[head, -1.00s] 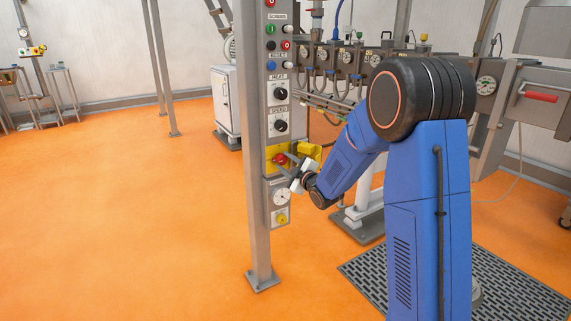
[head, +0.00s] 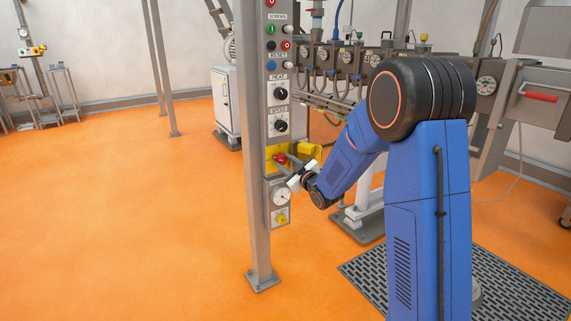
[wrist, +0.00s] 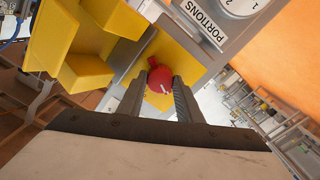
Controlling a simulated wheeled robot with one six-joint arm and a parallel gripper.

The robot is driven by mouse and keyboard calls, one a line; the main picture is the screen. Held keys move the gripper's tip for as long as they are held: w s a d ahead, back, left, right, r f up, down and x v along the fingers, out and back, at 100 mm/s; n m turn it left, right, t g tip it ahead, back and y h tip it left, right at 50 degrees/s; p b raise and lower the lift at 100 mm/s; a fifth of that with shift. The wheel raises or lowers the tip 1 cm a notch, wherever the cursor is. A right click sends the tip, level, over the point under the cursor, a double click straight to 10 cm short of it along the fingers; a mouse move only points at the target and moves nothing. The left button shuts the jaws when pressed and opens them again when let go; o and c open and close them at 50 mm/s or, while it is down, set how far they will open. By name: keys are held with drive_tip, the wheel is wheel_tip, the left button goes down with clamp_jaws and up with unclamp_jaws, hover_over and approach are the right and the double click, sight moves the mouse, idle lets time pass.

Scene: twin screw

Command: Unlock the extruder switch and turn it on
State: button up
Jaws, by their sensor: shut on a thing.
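The extruder switch is a red knob (wrist: 160,78) on a yellow plate (wrist: 183,62) on the grey control panel. In the head view the red knob (head: 281,159) shows on the lower part of the panel column. My gripper (wrist: 160,88) is shut on the red knob, with one finger on either side of it. In the head view my gripper (head: 288,165) reaches the panel from the right. A yellow block (wrist: 85,71), which looks like an opened cover, sits left of the knob in the wrist view. The knob's exact turn angle is hard to tell.
The panel column (head: 256,210) stands on the orange floor. Black dials (head: 281,126) and coloured buttons (head: 270,30) sit above the switch. Machinery (head: 375,60) stands behind; open floor lies left.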

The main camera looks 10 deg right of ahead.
drive_tip(key=m, duration=0.6)
drive_tip(key=shift+f+m, duration=0.1)
drive_tip(key=shift+m, duration=0.2)
drive_tip(key=m, duration=0.6)
drive_tip(key=shift+m, duration=0.3)
drive_tip(key=o, duration=1)
drive_tip(key=shift+o, duration=0.2)
drive_tip(key=shift+s, duration=0.15)
drive_tip(key=v, duration=1.7)
drive_tip(key=shift+s, duration=0.1)
